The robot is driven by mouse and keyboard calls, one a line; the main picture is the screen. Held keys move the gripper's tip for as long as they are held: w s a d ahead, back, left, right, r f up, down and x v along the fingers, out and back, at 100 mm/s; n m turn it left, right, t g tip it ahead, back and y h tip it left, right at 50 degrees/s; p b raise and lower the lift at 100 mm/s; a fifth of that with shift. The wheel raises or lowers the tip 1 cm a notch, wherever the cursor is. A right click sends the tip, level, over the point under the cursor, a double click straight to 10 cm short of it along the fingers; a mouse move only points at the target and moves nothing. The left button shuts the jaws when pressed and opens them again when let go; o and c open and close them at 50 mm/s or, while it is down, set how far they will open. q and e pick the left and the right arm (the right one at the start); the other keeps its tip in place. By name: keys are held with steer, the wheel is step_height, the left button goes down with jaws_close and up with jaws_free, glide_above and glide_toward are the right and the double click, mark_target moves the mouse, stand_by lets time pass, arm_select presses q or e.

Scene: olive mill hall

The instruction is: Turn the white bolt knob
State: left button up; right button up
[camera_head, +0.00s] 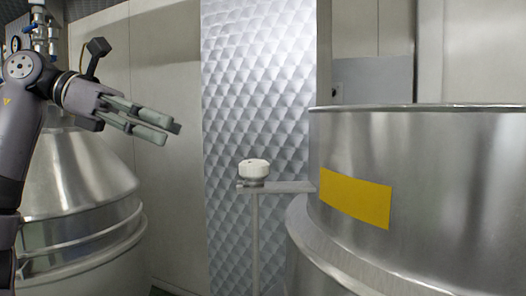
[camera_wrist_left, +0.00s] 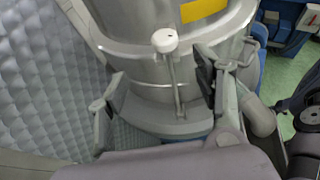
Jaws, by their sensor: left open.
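The white bolt knob (camera_head: 254,169) is a round white cap on a grey mount at the top of a thin post in the head view, left of a large steel vat. It also shows in the left wrist view (camera_wrist_left: 165,40), above and between the fingers. My left gripper (camera_head: 172,134) is up and to the left of the knob in the head view, apart from it. Its fingers are spread and empty in the left wrist view (camera_wrist_left: 158,95). My right gripper is in neither view.
A large steel vat (camera_head: 440,160) with a yellow label (camera_head: 356,198) stands at the right. A cone-topped steel vessel (camera_head: 85,180) stands at the left, below my left arm. A quilted metal panel (camera_head: 258,80) is behind the knob. Open space lies between gripper and knob.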

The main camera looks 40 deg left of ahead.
mark_target(250, 161)
arm_select(q)
steer(key=p+x, duration=0.1)
steer(key=x, duration=0.4)
steer(key=p+x, duration=0.2)
steer(key=x, duration=0.3)
steer(key=p+x, duration=0.2)
steer(key=x, duration=0.3)
steer(key=shift+s+d, duration=0.25)
steer(key=shift+d, duration=0.1)
steer(key=shift+w+d+f, duration=0.3)
steer(key=shift+w+f, duration=0.05)
steer(key=shift+w, duration=0.2)
steer(key=shift+s, duration=0.1)
steer(key=shift+c, duration=0.3)
steer(key=shift+c, duration=0.8)
steer(key=c, duration=1)
